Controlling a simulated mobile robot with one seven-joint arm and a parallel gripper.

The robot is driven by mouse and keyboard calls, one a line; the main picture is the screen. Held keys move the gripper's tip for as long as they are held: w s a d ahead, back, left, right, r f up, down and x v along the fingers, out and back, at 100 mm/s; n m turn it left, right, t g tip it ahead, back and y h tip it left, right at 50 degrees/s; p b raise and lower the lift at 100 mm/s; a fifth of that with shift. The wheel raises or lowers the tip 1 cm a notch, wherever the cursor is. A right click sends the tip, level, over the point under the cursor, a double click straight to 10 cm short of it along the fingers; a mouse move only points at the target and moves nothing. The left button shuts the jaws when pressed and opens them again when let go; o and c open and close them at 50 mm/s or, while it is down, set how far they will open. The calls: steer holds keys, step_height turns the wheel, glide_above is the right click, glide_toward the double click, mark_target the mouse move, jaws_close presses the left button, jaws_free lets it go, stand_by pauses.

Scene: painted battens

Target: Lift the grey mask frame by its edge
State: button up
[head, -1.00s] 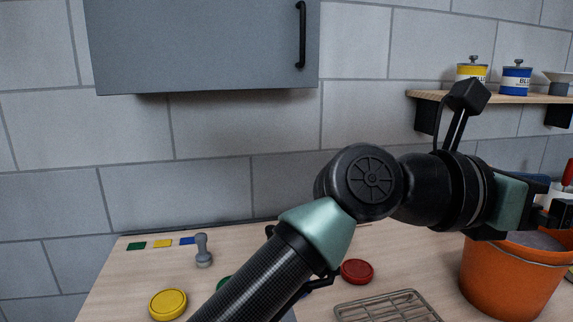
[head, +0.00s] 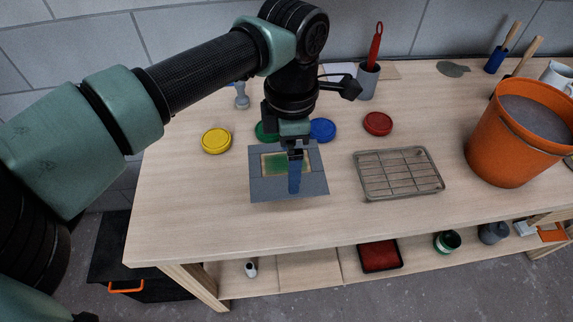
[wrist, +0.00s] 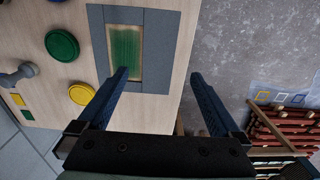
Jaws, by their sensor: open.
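The grey mask frame (head: 268,188) lies flat on the wooden table. A pale panel with green paint (head: 277,163) shows in its opening. In the wrist view the frame (wrist: 162,45) is at the upper left, with the green paint (wrist: 124,45) inside it. My gripper (head: 294,188) points down over the frame's near part and hides some of it. In the wrist view my gripper (wrist: 158,74) has its blue fingers wide apart with nothing between them. The frame's border shows between the fingers; the right finger appears over the floor. I cannot tell the fingertips' height.
A wire rack (head: 398,175) lies right of the frame, and an orange bucket (head: 515,145) stands beyond it. Yellow (head: 216,141), blue (head: 322,130) and red (head: 378,123) lids lie behind. Bare table runs along the front edge.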

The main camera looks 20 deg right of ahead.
steer(key=shift+w+f+p, duration=0.15)
steer(key=shift+f+p, duration=0.75)
steer(key=shift+f, duration=2.2)
steer(key=shift+c, duration=0.3)
steer(key=c, duration=1.3)
